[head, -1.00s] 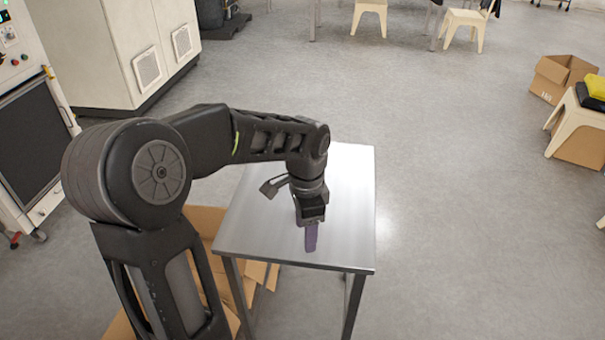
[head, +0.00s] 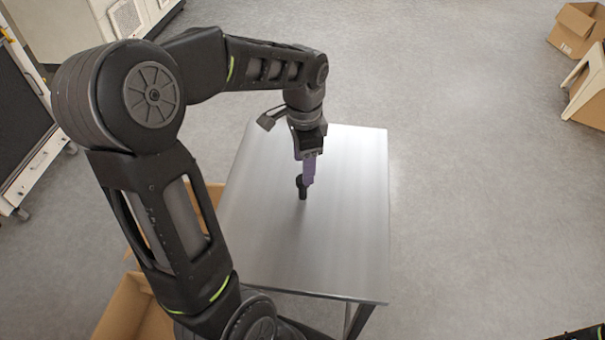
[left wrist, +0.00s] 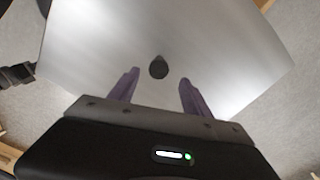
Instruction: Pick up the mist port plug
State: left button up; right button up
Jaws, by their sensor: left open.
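The mist port plug (head: 302,188) is a small dark piece on the metal table (head: 345,240), just below my left gripper's fingers in the head view. In the left wrist view the plug (left wrist: 158,67) is a dark, rounded shape with a pointed top, ahead of the gap between the fingers. My left gripper (head: 308,180) has purple fingers and hangs above the table. In the left wrist view the left gripper (left wrist: 157,88) is open, with nothing between its fingertips. My right gripper does not show.
Open cardboard boxes (head: 140,305) stand on the floor at the table's left. The rest of the tabletop is bare, and the floor right of the table is clear.

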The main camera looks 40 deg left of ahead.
aim_at(302, 189)
pick_arm(q)
jog(key=shift+s, duration=0.1)
jog(key=shift+f, duration=1.3)
jog(key=shift+f+p, duration=0.6)
jog(key=shift+f, duration=2)
grip_shut()
